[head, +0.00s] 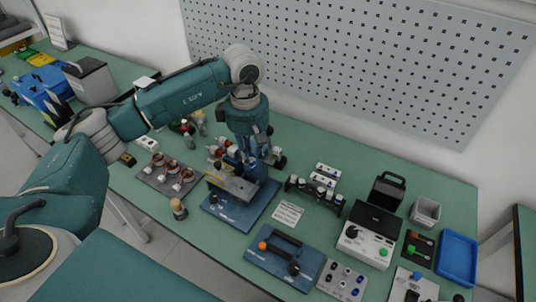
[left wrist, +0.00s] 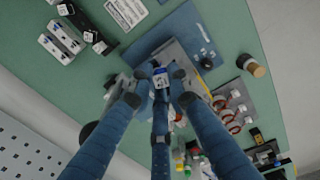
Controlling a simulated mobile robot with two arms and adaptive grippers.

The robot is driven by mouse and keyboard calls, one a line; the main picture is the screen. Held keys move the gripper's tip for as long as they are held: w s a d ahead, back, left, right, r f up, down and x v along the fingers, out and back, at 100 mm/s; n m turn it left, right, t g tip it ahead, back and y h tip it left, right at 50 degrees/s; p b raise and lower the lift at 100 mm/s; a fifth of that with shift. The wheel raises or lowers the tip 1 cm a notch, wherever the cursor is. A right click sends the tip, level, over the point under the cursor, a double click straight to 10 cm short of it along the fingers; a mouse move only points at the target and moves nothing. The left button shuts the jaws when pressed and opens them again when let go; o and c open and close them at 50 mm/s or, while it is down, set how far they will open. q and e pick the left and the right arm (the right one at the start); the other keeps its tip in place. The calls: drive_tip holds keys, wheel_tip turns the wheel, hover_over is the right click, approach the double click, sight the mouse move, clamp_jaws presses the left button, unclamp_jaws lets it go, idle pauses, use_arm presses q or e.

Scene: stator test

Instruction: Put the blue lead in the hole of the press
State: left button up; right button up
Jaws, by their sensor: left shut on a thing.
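My left gripper (head: 258,165) reaches down over the back of a blue-based fixture with a grey block (head: 232,187). In the left wrist view the fingers of my left gripper (left wrist: 160,88) are shut on a small blue-and-white piece (left wrist: 160,77), held above the grey block (left wrist: 178,56). I cannot tell for sure if this piece is the blue lead's end. Fingers and arm hide part of the fixture. A second blue-based device (head: 284,257) with an orange knob and black bar stands nearer the front; which one is the press is unclear. My right gripper is out of view.
A plate with copper-coloured coils (head: 170,177) lies left of the fixture, with a small wooden-topped peg (head: 179,208) in front. A black rack (head: 315,190), a white-and-black meter (head: 368,233) and a blue tray (head: 457,258) stand right. A printed card (head: 288,213) lies flat between.

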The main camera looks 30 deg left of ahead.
use_arm(q)
drive_tip(key=a+f+n+b, duration=0.2)
drive_tip(key=a+f+n, duration=0.1)
drive_tip(key=f, duration=0.5)
drive_tip(key=shift+a+n, duration=0.4)
drive_tip(key=shift+a, duration=0.25)
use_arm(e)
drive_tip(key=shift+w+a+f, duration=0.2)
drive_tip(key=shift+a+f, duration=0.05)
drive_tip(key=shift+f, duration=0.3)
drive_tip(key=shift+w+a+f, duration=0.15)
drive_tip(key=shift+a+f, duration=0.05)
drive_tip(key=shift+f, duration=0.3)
use_arm(q)
drive_tip(key=shift+f+b, duration=0.2)
drive_tip(key=shift+b, duration=0.3)
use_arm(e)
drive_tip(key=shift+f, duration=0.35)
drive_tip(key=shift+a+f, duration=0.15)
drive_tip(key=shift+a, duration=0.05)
use_arm(q)
drive_tip(key=shift+w+f+b, duration=0.1)
drive_tip(key=shift+f+b, duration=0.35)
drive_tip(key=shift+b, duration=0.15)
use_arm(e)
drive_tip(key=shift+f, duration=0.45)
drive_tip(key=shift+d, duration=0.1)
